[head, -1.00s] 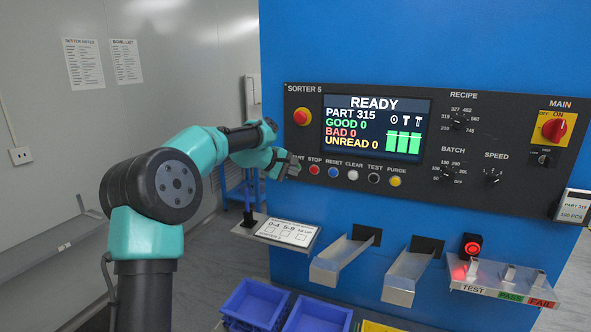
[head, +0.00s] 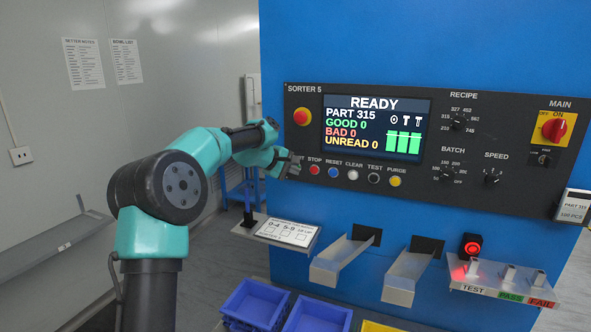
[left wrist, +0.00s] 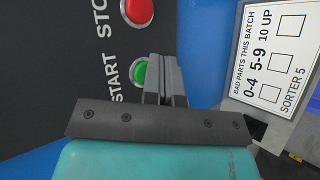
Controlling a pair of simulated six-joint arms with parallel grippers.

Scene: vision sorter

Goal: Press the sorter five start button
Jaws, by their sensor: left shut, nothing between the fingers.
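The control panel (head: 300,92) is dark, is labelled SORTER 5 and has a row of buttons along its lower left. The green start button (left wrist: 138,74) shows in the left wrist view beside its START label, partly covered by my fingers. In the head view my left gripper (head: 293,165) hides it. My left gripper (left wrist: 166,72) is shut and empty, its tips over the button's right side in the wrist view. I cannot tell whether they touch it. The screen (head: 376,128) reads READY, PART 315, with all counts at 0. My right gripper is not in view.
The red stop button (head: 314,170) sits next to the start button, followed by reset, clear, test and purge buttons. A red emergency knob (head: 302,117) is above. A tilted batch card (head: 288,231), metal chutes (head: 342,262) and blue bins (head: 255,305) lie below.

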